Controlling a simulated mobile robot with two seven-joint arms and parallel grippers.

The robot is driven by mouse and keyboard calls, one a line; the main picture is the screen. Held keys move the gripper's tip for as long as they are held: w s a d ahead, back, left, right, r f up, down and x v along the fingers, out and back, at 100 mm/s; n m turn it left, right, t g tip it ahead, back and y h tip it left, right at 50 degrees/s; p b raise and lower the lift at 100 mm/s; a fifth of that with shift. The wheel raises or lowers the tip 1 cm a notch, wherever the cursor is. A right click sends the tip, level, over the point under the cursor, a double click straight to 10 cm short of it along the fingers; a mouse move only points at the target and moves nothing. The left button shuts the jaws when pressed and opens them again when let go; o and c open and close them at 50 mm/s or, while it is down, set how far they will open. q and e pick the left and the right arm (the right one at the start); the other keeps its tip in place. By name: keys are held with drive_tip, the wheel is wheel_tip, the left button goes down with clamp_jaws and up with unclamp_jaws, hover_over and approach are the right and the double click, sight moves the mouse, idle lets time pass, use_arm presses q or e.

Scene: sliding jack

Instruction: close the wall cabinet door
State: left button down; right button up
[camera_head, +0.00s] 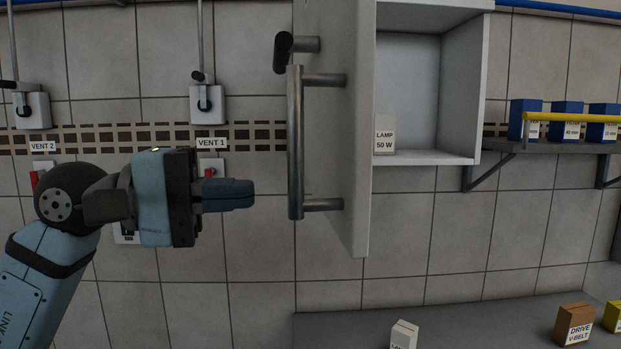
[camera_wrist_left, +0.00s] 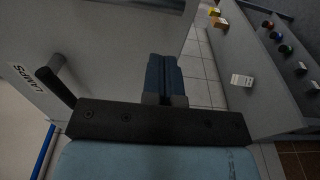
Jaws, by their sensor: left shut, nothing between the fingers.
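The wall cabinet (camera_head: 450,155) hangs at the upper middle of the head view, with its inside showing. Its door (camera_head: 348,180) stands wide open, swung out toward me on the left side of the cabinet. A long grey bar handle (camera_head: 295,140) is on the door's left-facing side. My left gripper (camera_head: 250,194) is shut and empty, pointing right, a little left of the handle's lower part and apart from it in the picture. In the left wrist view, the shut fingers (camera_wrist_left: 165,78) appear in front of the pale door panel (camera_wrist_left: 110,45). My right gripper is not in view.
A white box labelled LAMP 50 W (camera_head: 385,135) stands in the cabinet. A shelf (camera_head: 550,147) with blue boxes and a yellow rail is to the right. Below is a grey bench (camera_head: 480,325) with a drive V-belt box (camera_head: 575,324) and a small white box (camera_head: 404,335).

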sight(333, 191)
use_arm(q)
drive_tip(key=d+p, duration=0.1)
drive_tip(key=d, duration=0.4)
drive_tip(key=d+p, duration=0.1)
drive_tip(key=d, duration=0.1)
drive_tip(key=shift+w+d+r+p, duration=0.1)
drive_tip(key=shift+w+d+p, duration=0.15)
drive_tip(key=shift+w+p, duration=0.1)
drive_tip(key=shift+d, duration=0.35)
drive_tip(key=shift+d, duration=0.1)
